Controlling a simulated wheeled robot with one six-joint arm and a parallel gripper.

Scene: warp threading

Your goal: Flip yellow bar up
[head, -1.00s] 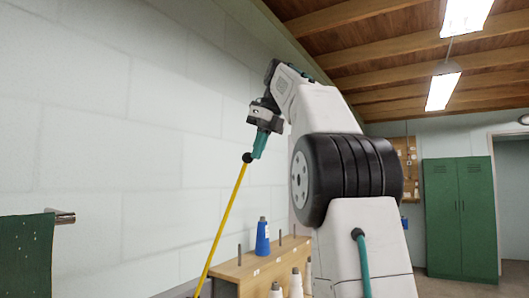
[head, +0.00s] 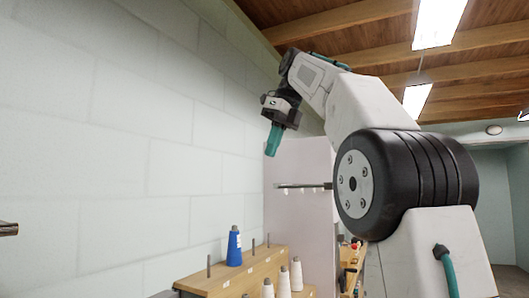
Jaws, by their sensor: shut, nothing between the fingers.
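My gripper (head: 273,139), with teal fingers, is shut and empty. It points down in front of the pale block wall, high above a wooden spool rack. The yellow bar is not in view now, so I cannot tell its present position.
The wooden rack (head: 236,278) at the lower middle carries a blue spool (head: 234,247) and upright pegs. White thread cones (head: 284,282) stand in front of it. A pale panel (head: 305,160) rises behind, with a metal rod (head: 300,186) across it.

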